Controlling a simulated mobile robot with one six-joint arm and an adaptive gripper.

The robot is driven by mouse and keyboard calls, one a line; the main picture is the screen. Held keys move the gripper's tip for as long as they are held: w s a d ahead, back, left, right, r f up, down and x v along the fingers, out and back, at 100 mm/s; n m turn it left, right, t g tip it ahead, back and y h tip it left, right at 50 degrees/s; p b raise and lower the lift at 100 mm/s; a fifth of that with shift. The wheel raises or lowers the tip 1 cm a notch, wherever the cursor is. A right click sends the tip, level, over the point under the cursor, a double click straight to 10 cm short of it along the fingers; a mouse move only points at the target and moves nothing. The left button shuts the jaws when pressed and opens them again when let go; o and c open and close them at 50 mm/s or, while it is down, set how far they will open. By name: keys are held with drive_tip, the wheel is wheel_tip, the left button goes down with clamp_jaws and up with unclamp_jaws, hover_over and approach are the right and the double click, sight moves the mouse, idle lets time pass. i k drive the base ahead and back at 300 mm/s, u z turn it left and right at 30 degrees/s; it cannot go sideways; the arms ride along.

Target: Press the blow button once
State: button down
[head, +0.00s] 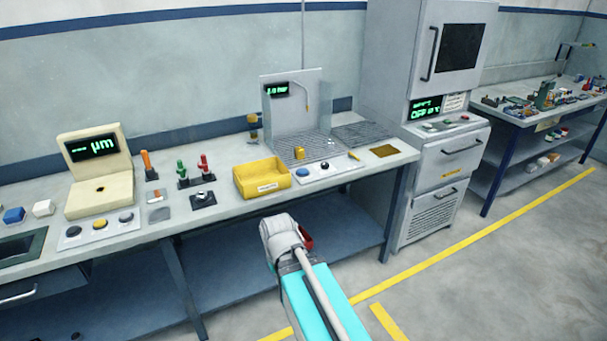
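A blow-off station with a grey back panel (312,93), a small green-lit display (277,89) that seems to read in bar, and a thin bent nozzle tube stands on the long bench. A slotted grate (318,146) lies below the nozzle, with a small yellow block (299,153) on it.
A yellow bin (262,178) stands left of the buttons. A grey cabinet machine (440,150) stands right of the bench. The floor in front is open.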

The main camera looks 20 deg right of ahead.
sight(302, 171)
drive_tip(key=k, duration=1.25)
drive_tip(key=u, duration=0.5)
drive_tip(key=i, duration=2.1)
drive_tip(key=z, duration=0.5)
drive_tip(key=i, duration=0.35)
drive_tip(key=z, duration=0.05)
